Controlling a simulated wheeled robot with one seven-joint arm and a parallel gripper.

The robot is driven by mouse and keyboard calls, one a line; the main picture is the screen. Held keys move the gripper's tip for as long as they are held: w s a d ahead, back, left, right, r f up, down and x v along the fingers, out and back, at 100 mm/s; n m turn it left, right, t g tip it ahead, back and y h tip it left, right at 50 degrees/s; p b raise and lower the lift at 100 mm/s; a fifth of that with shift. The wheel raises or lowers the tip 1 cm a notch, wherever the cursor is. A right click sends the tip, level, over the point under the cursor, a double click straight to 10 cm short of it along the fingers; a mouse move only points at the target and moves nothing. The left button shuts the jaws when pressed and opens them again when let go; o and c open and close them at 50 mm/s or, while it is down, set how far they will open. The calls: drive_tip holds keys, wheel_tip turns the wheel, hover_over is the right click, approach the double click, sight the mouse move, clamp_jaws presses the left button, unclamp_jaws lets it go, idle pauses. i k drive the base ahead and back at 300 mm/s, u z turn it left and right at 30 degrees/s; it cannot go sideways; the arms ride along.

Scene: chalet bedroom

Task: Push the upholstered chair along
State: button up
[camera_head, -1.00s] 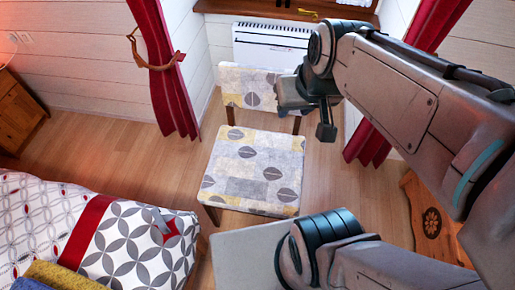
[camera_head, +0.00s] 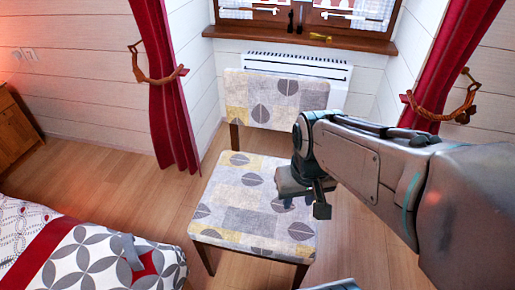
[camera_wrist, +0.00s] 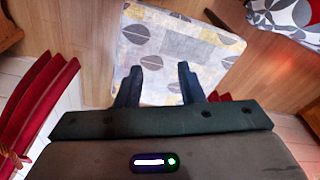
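The upholstered chair (camera_head: 257,200) stands in front of a white wall heater, its seat and backrest covered in pale fabric with grey leaf and mustard patterns. Its dark wooden legs rest on the floor. My gripper (camera_head: 308,197) is at the right side of the seat, overlapping its edge in the head view; whether it touches the chair I cannot tell. In the wrist view, my gripper (camera_wrist: 159,70) has its two dark fingers apart with nothing between them. The chair seat (camera_wrist: 175,50) lies beyond the fingertips there.
The heater (camera_head: 335,72) and window sill (camera_head: 300,45) are behind the chair. Red curtains (camera_head: 170,90) hang on both sides. A patterned bed (camera_head: 90,265) is at the lower left. Wooden floor between bed and chair is clear.

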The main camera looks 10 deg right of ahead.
sight(240, 210)
drive_tip(key=k, duration=1)
drive_tip(key=z, duration=0.7)
drive_tip(key=i, duration=1)
drive_tip(key=u, duration=1.75)
